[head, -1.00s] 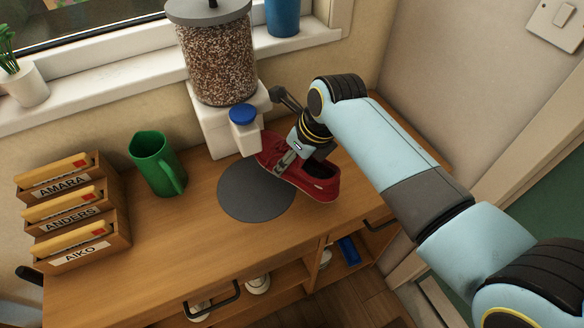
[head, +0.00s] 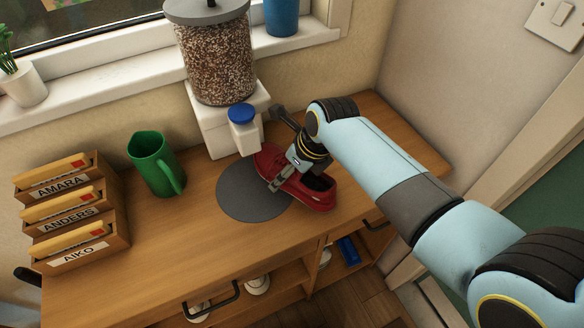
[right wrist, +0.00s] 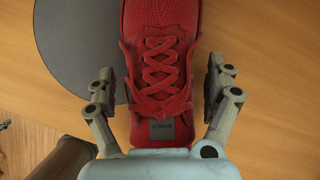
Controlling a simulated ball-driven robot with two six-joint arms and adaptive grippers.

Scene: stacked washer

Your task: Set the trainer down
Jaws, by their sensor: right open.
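The trainer (head: 318,191) is a red lace-up shoe. It stands sole down on the wooden cabinet top, its toe overlapping the round dark grey mat (head: 244,205) and its heel towards the front right. My right gripper (head: 277,186) reaches down over its laces from above. In the right wrist view, the fingers of my right gripper (right wrist: 162,90) are open, one on each side of the trainer (right wrist: 158,55), with small gaps between them and the shoe. The mat (right wrist: 70,50) shows at the upper left there. My left gripper is not in view.
A grain dispenser (head: 212,60) stands behind the mat, its spout close to the trainer's toe. A green jug (head: 153,165) and a letter rack (head: 65,215) stand to the left. The cabinet top (head: 165,250) is clear at the front. The shelves below hold shoes.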

